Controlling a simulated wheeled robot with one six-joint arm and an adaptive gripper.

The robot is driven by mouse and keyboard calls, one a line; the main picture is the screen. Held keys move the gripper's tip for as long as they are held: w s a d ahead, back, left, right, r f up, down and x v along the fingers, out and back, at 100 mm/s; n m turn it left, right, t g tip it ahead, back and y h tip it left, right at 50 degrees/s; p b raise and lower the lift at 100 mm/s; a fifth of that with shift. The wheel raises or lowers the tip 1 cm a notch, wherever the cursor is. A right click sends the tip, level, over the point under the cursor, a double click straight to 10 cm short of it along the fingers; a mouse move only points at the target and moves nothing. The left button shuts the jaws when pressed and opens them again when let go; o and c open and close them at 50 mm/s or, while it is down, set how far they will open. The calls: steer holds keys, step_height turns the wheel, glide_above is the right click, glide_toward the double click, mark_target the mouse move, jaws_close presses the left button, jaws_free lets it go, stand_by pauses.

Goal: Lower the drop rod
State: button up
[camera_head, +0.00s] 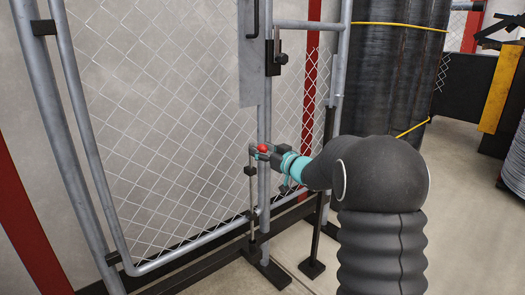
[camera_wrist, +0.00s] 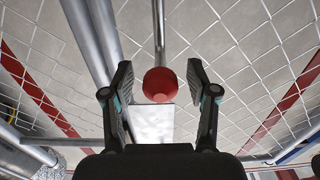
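The drop rod (camera_head: 252,200) is a thin vertical metal rod along the edge post of the chain-link gate, passing through small dark brackets. Its top end is near my gripper, beside a red ball knob (camera_head: 262,148). My gripper (camera_head: 265,152) is at the knob; the arm comes in from the right. In the wrist view, the red knob (camera_wrist: 160,84) sits between the two open fingers (camera_wrist: 160,86), with a gap on each side. A rod (camera_wrist: 159,28) runs up behind the knob. I cannot tell whether the rod's lower tip touches the floor.
The gate's chain-link mesh (camera_head: 165,110) fills the left and middle. A dark latch (camera_head: 277,60) sits higher on the gate post (camera_head: 264,125). A dark wrapped roll (camera_head: 395,75) stands behind my arm. Open concrete floor (camera_head: 455,200) lies to the right.

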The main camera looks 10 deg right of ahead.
steer(key=v, duration=1.2)
steer(key=shift+r, duration=0.1)
